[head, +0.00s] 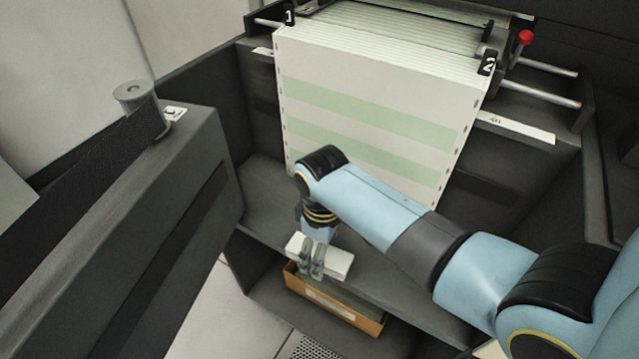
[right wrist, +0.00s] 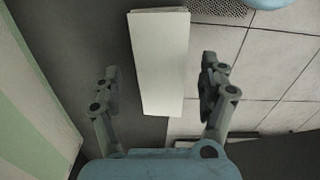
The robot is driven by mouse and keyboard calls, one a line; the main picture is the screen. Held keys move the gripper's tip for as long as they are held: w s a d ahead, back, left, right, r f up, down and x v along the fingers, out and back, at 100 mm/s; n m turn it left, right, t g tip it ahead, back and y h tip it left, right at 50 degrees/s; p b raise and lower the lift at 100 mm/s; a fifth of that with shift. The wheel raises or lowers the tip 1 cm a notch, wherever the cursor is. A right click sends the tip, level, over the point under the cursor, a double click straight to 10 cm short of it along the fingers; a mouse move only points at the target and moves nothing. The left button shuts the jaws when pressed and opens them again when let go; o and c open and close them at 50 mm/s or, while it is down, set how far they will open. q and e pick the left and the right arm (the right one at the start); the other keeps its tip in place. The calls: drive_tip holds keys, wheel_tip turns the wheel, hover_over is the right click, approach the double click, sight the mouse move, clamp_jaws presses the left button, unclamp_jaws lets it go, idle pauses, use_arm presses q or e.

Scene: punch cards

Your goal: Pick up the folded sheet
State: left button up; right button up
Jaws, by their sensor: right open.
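The folded sheet (head: 338,262) is a flat, white, oblong bundle at the front edge of the dark shelf. It also shows in the right wrist view (right wrist: 160,50), long side running away from the gripper, with part of it seen against the floor tiles. My right gripper (head: 312,262) points down at the sheet and covers part of it in the head view. In the right wrist view my right gripper (right wrist: 158,75) is open, with one finger on each side of the sheet and a visible gap to both. I cannot tell its exact height over the sheet. My left gripper is not in view.
Wide paper (head: 375,115) with pale green stripes hangs from the dark printer frame behind my right arm. An orange-brown box (head: 345,318) stands on the level below the shelf. A dark cabinet panel (head: 170,215) stands at the left. Tiled floor (head: 225,318) shows between them.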

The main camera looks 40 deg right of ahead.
drive_tip(key=shift+f, duration=0.55)
drive_tip(key=c, duration=0.8)
drive_tip(key=shift+r, duration=0.15)
drive_tip(key=shift+c, duration=0.2)
